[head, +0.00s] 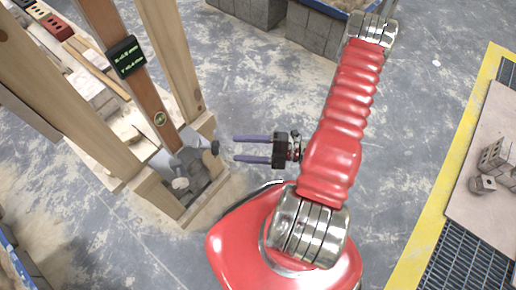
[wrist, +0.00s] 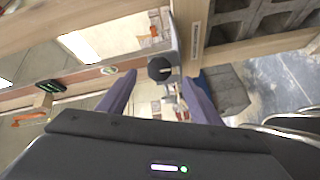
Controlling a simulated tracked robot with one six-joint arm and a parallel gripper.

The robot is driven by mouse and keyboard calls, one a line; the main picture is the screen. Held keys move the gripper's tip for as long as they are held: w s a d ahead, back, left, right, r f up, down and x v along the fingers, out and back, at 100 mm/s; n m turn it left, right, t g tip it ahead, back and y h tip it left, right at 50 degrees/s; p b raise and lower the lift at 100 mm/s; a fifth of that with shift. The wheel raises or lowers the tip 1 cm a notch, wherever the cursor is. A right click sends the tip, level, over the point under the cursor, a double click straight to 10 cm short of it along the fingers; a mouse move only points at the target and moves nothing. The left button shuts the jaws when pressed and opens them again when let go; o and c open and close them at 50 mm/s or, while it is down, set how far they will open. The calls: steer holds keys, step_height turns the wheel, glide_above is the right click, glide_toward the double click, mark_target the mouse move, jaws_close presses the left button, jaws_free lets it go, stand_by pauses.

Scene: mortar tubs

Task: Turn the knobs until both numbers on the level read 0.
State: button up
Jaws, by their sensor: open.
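The level's black display (head: 127,57) with green digits is on a brown upright board in the wooden frame; its two lines are too small to read surely. It also shows in the wrist view (wrist: 51,86). A dark knob (head: 215,147) sticks out at the board's foot, beside a grey metal bracket (head: 179,161). In the wrist view the black knob (wrist: 160,68) lies between and beyond my purple fingertips. My gripper (head: 235,148) is open and empty, its fingers pointing left at the knob with a small gap. I cannot make out a second knob for sure.
Wooden posts (head: 172,55) stand close around the board and bracket. Grey blocks (head: 325,37) are at the back, and a yellow-edged area with a grate (head: 464,235) is at the right. The floor behind my gripper is clear.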

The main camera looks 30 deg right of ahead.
steer(key=shift+v, duration=2.45)
steer(key=a+r+m+g+h, duration=0.1)
steer(key=a+r+m+h, duration=0.2)
steer(key=r+m, duration=0.5)
steer(key=s+a+r+m+g+h, duration=0.1)
steer(key=r+m+h, duration=0.5)
steer(key=r, duration=0.8)
steer(key=s+a+r+m+g+h, duration=0.1)
steer(key=a+r+m+g+h, duration=0.2)
steer(key=r+m, duration=0.7)
step_height(320, 180, up, 2)
steer(key=shift+a+r+h, duration=0.1)
steer(key=shift+a+h, duration=0.9)
steer(key=shift+h, duration=0.2)
steer(key=shift+c, duration=0.4)
